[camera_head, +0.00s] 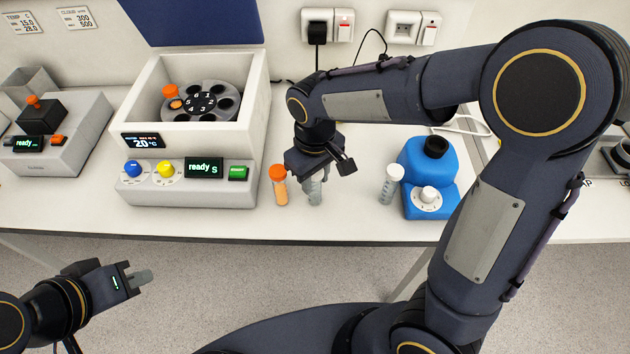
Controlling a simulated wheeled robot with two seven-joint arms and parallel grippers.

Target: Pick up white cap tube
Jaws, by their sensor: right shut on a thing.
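My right gripper (322,170) is over the bench, shut on a tube (315,192) with a pale grey, clear body. The gripper hides the top of this tube, so its cap colour cannot be told. A tube with a white cap (391,183) stands apart to the right, tilted a little, beside a blue device. A tube with an orange cap (279,184) stands just left of the held tube. My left gripper (141,277) is low at the left, in front of the bench and away from the tubes; its finger gap cannot be made out.
A white centrifuge (186,185) with an open rotor stands to the left; its screen reads ready. A blue mixer-like device (430,168) stands right of the white-capped tube. A grey device (60,145) is at far left. The bench's front edge (225,232) is close to the tubes.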

